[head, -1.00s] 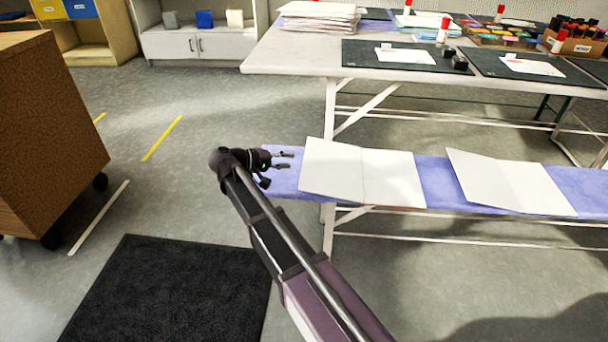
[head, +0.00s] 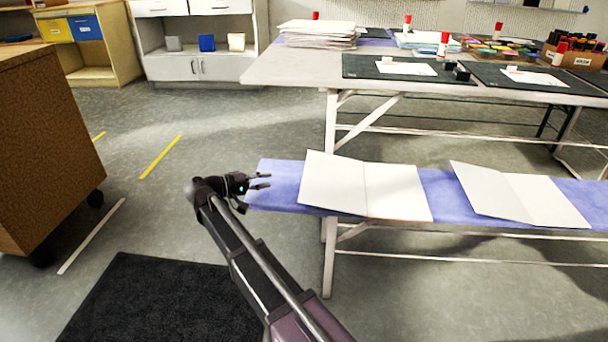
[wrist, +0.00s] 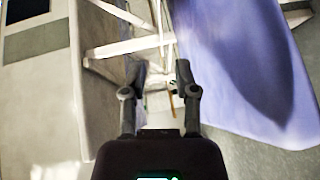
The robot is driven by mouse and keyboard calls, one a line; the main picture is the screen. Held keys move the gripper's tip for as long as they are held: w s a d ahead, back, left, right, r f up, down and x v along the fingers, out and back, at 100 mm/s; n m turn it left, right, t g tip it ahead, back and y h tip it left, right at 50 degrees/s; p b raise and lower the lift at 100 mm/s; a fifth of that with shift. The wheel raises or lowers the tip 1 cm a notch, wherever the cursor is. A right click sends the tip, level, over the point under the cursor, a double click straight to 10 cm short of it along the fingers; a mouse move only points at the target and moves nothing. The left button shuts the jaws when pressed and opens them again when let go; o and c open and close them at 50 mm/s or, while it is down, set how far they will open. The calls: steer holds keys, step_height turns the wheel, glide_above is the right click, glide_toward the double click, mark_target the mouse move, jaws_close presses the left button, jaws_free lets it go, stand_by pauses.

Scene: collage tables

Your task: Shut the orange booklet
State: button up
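Two booklets lie open on the blue-covered bench, both showing blank white pages. The left booklet (head: 395,190) has its left half raised at a slant; a faint reddish-orange line shows along its lower edge. The right booklet (head: 535,195) also has a slanted left half. Their outer covers are hidden, so I cannot tell surely which is orange. My gripper (head: 266,181) is over the bench's left end, left of the left booklet and apart from it. In the wrist view my gripper (wrist: 157,75) has its fingers spread with nothing between them; no booklet shows there.
The blue bench (head: 275,185) runs to the right, in front of a higher white table (head: 285,70) with paper stacks, dark mats and glue sticks. A brown cabinet (head: 45,150) on wheels stands at the left. A black floor mat (head: 140,305) lies in front; floor between is clear.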

mark_target(305, 173)
steer(key=b+x, duration=0.2)
steer(key=x, duration=1.1)
steer(key=shift+w+d, duration=0.25)
steer(key=shift+d, duration=0.05)
